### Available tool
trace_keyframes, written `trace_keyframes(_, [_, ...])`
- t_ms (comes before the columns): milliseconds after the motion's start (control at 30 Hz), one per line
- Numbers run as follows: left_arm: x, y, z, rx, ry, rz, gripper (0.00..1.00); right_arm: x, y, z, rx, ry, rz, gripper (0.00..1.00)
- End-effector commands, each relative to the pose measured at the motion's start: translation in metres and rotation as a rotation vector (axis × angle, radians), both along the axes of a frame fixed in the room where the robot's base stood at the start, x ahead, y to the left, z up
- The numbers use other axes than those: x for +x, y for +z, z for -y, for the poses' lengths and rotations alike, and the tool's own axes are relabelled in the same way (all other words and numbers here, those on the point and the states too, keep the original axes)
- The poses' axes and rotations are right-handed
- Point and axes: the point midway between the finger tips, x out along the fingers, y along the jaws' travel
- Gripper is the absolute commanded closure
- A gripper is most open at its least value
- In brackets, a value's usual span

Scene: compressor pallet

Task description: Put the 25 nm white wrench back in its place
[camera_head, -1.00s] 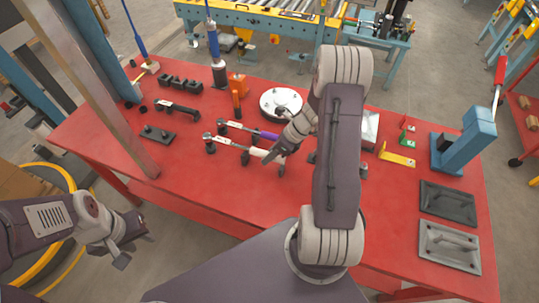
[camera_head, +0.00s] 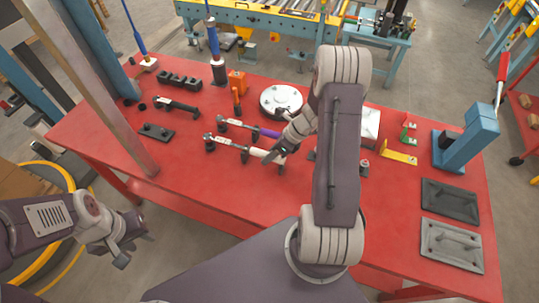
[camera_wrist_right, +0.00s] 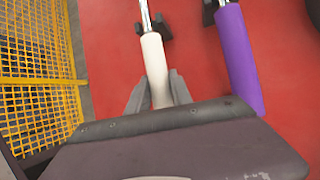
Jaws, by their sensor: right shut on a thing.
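The white-handled wrench (camera_head: 233,145) lies along the table at the centre, its metal head to the left and its handle to the right. My right gripper (camera_head: 272,157) is shut on the white handle. In the right wrist view the fingers stand either side of the white handle (camera_wrist_right: 155,65). The shaft is at a black holder (camera_wrist_right: 152,24); whether it rests fully in it I cannot tell. A purple-handled wrench (camera_head: 262,132) lies parallel just behind it and also shows in the wrist view (camera_wrist_right: 238,55). My left gripper (camera_head: 133,248) is empty, off the table's front left, its fingers apart.
The red table (camera_head: 215,185) is clear in front of the wrenches. A black wrench (camera_head: 178,106) lies further left. A round metal flange (camera_head: 281,99) stands behind my right gripper. A yellow bracket (camera_head: 398,155) and grey plates (camera_head: 450,247) are at the right.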

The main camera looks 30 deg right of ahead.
Motion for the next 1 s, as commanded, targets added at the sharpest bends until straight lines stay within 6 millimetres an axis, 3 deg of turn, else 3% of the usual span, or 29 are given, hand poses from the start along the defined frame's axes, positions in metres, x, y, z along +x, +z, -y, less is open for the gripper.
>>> trace_keyframes(167, [0.000,-0.003,0.000,0.000,0.000,0.000,0.64,0.000,-0.004,0.000,0.001,0.000,0.001,1.00])
trace_keyframes(200, [0.000,-0.002,0.000,0.000,0.000,0.000,0.64,0.000,-0.003,0.000,0.001,0.000,0.001,0.63])
trace_keyframes(267, [0.000,-0.002,0.000,0.000,0.000,0.000,0.64,0.000,-0.003,0.000,0.001,0.000,0.001,0.48])
trace_keyframes(600, [0.000,-0.001,0.000,0.000,0.000,0.000,0.64,-0.001,0.000,0.002,-0.001,0.000,0.001,0.48])
trace_keyframes(1000, [0.000,0.010,0.000,0.000,0.000,0.000,0.64,-0.019,0.065,0.040,-0.003,-0.001,0.003,0.48])
